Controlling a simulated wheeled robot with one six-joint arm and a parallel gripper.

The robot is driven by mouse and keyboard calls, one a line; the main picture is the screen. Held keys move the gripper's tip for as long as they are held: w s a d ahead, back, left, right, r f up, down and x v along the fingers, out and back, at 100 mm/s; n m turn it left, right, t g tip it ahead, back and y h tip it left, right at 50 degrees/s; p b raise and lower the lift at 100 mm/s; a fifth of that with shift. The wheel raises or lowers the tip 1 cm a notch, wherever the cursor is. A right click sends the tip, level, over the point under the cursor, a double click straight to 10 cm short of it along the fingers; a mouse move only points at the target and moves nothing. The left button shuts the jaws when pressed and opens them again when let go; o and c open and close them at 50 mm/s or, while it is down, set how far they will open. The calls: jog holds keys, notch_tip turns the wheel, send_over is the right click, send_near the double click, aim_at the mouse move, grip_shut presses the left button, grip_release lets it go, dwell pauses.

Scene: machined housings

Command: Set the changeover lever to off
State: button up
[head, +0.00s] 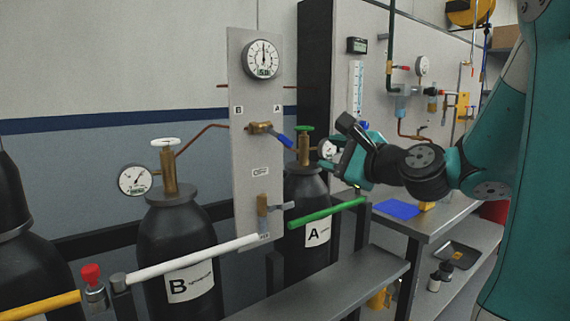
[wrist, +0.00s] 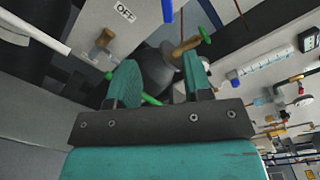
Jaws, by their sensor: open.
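The changeover lever has a blue handle (head: 281,140) on a brass valve body (head: 261,127), mounted on the grey panel (head: 243,90). The handle points right and slightly down, on the side of the A label (head: 277,108). The B label (head: 239,110) is on the left, and a small label (head: 260,171) sits below the valve. In the wrist view a label reads OFF (wrist: 124,12). My gripper (head: 334,162) is right of the handle, apart from it, in front of cylinder A. Its teal fingers are open and empty in the wrist view (wrist: 160,78).
Cylinder A (head: 304,200) with a green valve wheel (head: 304,129) stands behind my gripper. Cylinder B (head: 182,235) is at left with a gauge (head: 134,180). White (head: 195,258) and green (head: 325,212) bars cross in front. A lower brass valve (head: 263,205) protrudes below the lever.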

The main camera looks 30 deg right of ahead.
jog(key=d, duration=0.1)
jog(key=p, duration=1.1)
send_near(287, 141)
jog(key=shift+m+h, duration=0.3)
jog(key=shift+m, duration=0.1)
jog(key=w, duration=0.9)
jog(key=shift+w+a, duration=0.2)
jog(key=shift+a, duration=0.2)
jog(key=shift+w, duration=0.55)
grip_shut()
